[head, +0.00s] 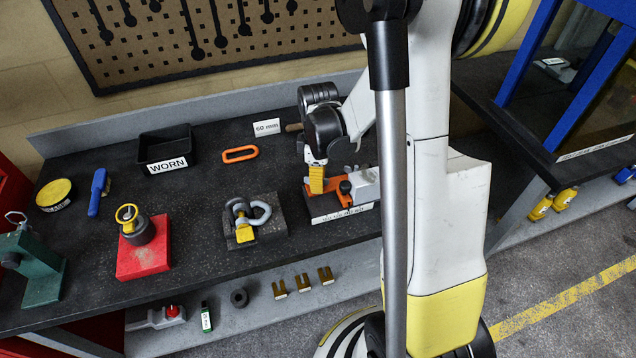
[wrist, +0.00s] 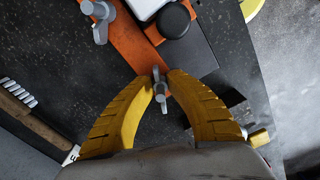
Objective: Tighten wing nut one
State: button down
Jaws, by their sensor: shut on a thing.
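My gripper (wrist: 160,77) has its two yellow fingers closed in around a grey wing nut (wrist: 160,90) at the near end of an orange bar (wrist: 130,40). A second grey wing nut (wrist: 100,18) stands on the bar farther up. I cannot read which one is number one. In the head view my gripper (head: 316,185) points down at the left end of the orange fixture (head: 336,197), and the arm and fingers hide the held nut there. A white block (head: 365,186) with a black knob (wrist: 174,20) sits beside the bar.
The dark bench (head: 190,215) holds a black tray marked WORN (head: 165,163), an orange ring (head: 240,154), a red block (head: 143,260) and a grey plate (head: 265,228) with a shackle. A 60 mm card (head: 267,127) stands behind my gripper. Bare bench lies left of the fixture.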

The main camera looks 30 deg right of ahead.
jog(key=m+b, duration=0.1)
jog(key=m, duration=0.4)
jog(key=shift+s+m, duration=0.1)
jog(key=shift+m, duration=0.2)
jog(key=m+b, duration=0.1)
jog(key=m, duration=0.5)
jog(key=shift+a, duration=0.15)
jog(key=m, duration=0.6)
jog(key=shift+a+m+b, duration=0.1)
jog(key=shift+m+b, duration=0.2)
jog(key=shift+b, duration=0.05)
jog(key=m, duration=1.1)
jog(key=shift+w+b, duration=0.25)
jog(key=shift+b, duration=0.05)
jog(key=m, duration=0.6)
jog(key=shift+w, duration=0.1)
jog(key=m, duration=0.6)
jog(key=shift+m, duration=0.3)
jog(key=m, duration=0.5)
jog(key=shift+m, duration=0.3)
